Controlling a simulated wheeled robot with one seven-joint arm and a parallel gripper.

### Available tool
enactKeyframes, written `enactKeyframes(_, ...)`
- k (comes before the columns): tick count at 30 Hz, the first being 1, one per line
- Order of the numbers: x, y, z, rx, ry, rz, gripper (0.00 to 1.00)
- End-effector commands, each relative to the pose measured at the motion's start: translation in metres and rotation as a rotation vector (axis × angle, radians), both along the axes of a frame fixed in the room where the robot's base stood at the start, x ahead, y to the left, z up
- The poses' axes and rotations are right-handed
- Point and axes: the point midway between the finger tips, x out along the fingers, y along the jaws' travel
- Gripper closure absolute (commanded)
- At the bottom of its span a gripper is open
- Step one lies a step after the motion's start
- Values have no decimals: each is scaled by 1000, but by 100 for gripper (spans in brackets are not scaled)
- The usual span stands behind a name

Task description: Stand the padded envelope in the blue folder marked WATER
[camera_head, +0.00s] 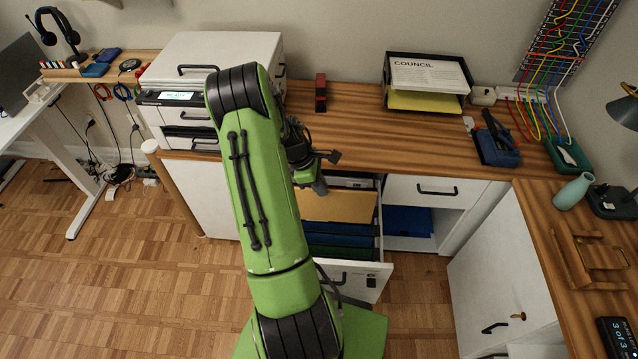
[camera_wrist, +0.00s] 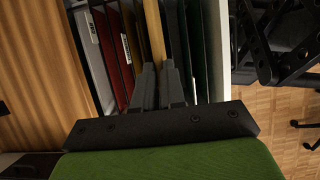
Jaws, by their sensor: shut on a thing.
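The padded envelope (camera_head: 338,206) is tan and flat, and its upper part shows in the open drawer in the head view. In the wrist view the envelope (camera_wrist: 153,28) is edge-on between the fingers of my gripper (camera_wrist: 158,74), which is shut on it. It stands among hanging folders; its lower edge is hidden, so I cannot tell which folder it is in. Blue folders (camera_head: 342,242) hang on the near side of the envelope. No WATER label is readable. My arm hides the drawer's left side in the head view.
The drawer front (camera_head: 360,280) is white and pulled out. Red folders (camera_wrist: 112,50) hang left of the envelope in the wrist view, dark and green ones right. The wooden desktop (camera_head: 350,128) lies above the drawer. A white cabinet (camera_head: 500,270) stands to the right.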

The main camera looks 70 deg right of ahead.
Motion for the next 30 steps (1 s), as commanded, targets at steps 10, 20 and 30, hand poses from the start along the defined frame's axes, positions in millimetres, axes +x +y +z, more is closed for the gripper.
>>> enactKeyframes(10,0,-1,-36,-2,-1,1,100)
enactKeyframes(20,0,-1,-66,-1,1,0,100)
enactKeyframes(30,1,-1,-97,-1,0,2,100)
